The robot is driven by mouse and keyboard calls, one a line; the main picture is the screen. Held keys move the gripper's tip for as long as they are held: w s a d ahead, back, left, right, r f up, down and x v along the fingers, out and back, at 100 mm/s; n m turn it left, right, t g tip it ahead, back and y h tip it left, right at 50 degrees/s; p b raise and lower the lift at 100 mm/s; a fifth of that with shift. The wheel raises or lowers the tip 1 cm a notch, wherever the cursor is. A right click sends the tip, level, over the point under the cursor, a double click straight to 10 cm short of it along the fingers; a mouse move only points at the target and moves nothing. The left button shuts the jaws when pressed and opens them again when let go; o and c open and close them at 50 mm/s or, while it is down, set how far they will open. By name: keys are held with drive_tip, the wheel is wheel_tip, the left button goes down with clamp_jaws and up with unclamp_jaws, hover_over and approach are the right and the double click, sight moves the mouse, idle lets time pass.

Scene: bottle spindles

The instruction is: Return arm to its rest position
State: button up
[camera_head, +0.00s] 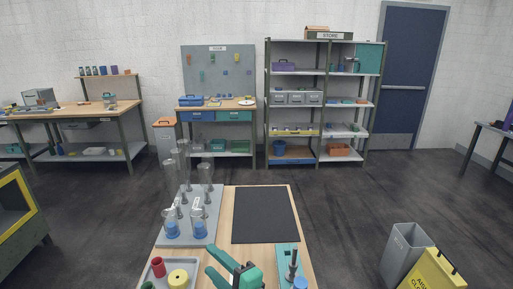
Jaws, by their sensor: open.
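My gripper (212,259) shows in green at the bottom middle of the head view, over the near part of the wooden table (226,215). Its two fingers point left and stand apart, with nothing seen between them. The rest of my arm is mostly out of frame. A grey spindle board (190,236) lies at the table's left, beyond the gripper. Clear bottles (168,218) and bare-looking upright spindles stand on it, two near ones with blue at the base. Their exact seating is too small to tell.
A black mat (263,214) lies clear at the table's right. A grey tray (163,280) with red, yellow and green pieces is at front left. A teal plate (286,254) with an upright post is at right. A grey bin (404,250) and yellow floor sign (432,272) stand beyond.

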drive_tip(key=s+d+f+t+h, duration=0.2)
drive_tip(key=s+f+h, duration=0.3)
drive_tip(key=s+f, duration=0.4)
drive_tip(key=s+d+f+t+h, duration=0.2)
drive_tip(key=s+f+h, duration=0.45)
drive_tip(key=f, duration=0.35)
drive_tip(key=s+d+n, duration=0.2)
drive_tip(key=s+n, duration=0.2)
drive_tip(key=s, duration=0.3)
drive_tip(key=s+d+f+n, duration=0.1)
drive_tip(key=s+d+n, duration=0.1)
drive_tip(key=s+n, duration=0.2)
drive_tip(key=s+d+n, duration=0.2)
drive_tip(key=s+n, duration=0.2)
drive_tip(key=s, duration=0.7)
drive_tip(key=shift+d+f+g, duration=0.25)
drive_tip(key=shift+d+g, duration=0.05)
drive_tip(key=shift+g, duration=0.1)
